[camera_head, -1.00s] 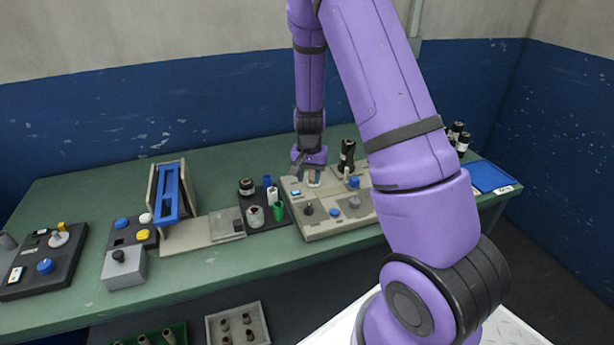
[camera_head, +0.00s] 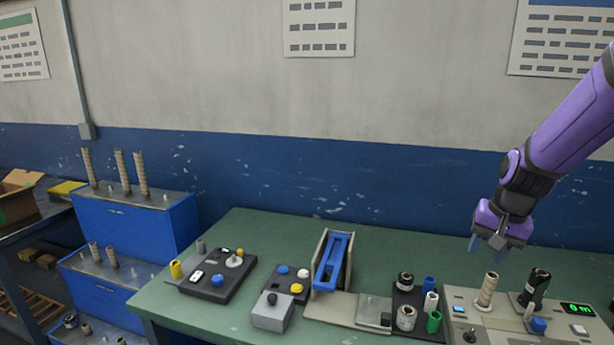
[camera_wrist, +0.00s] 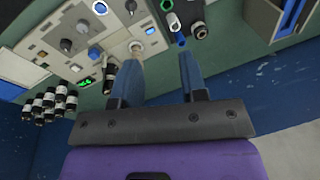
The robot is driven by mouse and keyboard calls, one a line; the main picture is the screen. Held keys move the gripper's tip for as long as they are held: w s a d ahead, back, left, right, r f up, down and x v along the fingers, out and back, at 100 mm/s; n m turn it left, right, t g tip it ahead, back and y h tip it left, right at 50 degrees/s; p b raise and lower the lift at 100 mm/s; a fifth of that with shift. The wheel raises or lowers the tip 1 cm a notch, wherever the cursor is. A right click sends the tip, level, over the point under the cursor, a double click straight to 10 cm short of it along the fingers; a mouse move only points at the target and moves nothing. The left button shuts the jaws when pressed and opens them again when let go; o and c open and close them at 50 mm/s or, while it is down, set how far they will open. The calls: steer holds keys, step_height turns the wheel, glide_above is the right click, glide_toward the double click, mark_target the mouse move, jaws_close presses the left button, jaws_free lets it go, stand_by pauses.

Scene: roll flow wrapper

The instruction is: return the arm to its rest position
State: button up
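My gripper (camera_head: 488,245) is at the right of the head view, fingers pointing down, held in the air above the beige control panel (camera_head: 462,310). In the wrist view its two blue fingers (camera_wrist: 160,80) stand apart with no object gripped between them. A beige ribbed core (camera_head: 488,289) stands upright on the panel below the gripper. In the wrist view the left finger partly covers the spot around that core. My purple arm reaches in from the right edge of the head view.
The panel also bears a dark roll (camera_head: 535,288) and knobs. Left of it are a dark tray (camera_head: 407,323) with small cylinders, a blue-and-beige wrapper stand (camera_head: 332,262) and button boxes (camera_head: 219,276). Blue stepped racks (camera_head: 134,228) stand at left. The space above the table is clear.

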steer(key=s+a+r+n+t, duration=0.1)
steer(key=s+a+r+n, duration=0.2)
steer(key=s+r, duration=0.4)
steer(key=s+a+r+n+t+h, duration=0.1)
steer(key=s+a+r+n+t, duration=0.1)
steer(key=s+r, duration=0.6)
steer(key=s+a, duration=0.1)
steer(key=s, duration=0.6)
steer(key=shift+a+r+n, duration=0.15)
steer(key=shift+r+n, duration=0.05)
steer(key=shift+n, duration=0.2)
